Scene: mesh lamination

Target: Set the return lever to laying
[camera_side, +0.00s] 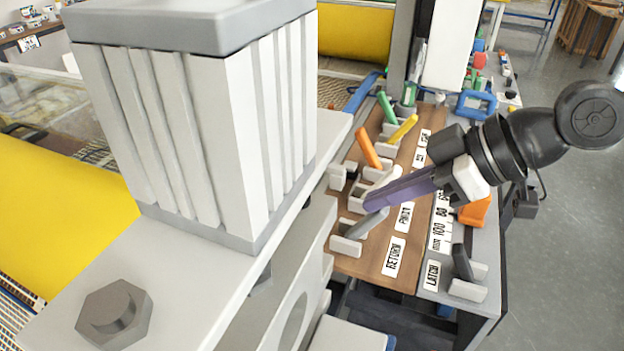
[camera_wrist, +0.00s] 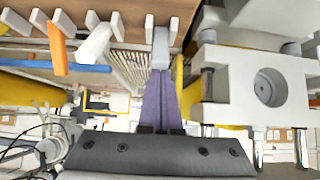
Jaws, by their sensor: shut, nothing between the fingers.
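The return lever (camera_side: 366,223) is a grey bar in a pale bracket, at the near end of a row of levers, by the label "RETURN" (camera_side: 395,256). It leans up and to the right in the side view. In the wrist view the grey lever (camera_wrist: 160,47) is straight ahead of the fingertips. My gripper (camera_side: 370,203) has purple fingers, shut and empty. Its tips are right at the lever, touching or very nearly so; I cannot tell which. In the wrist view the shut fingers (camera_wrist: 160,74) point at the lever's end. No "laying" mark is readable.
A white lever (camera_wrist: 94,43) and an orange lever (camera_side: 369,149) stand beside the return lever, with yellow (camera_side: 403,129) and green (camera_side: 387,107) ones beyond. A dark latch lever (camera_side: 462,263) is at the near right. A large pale machine block (camera_side: 200,120) fills the left.

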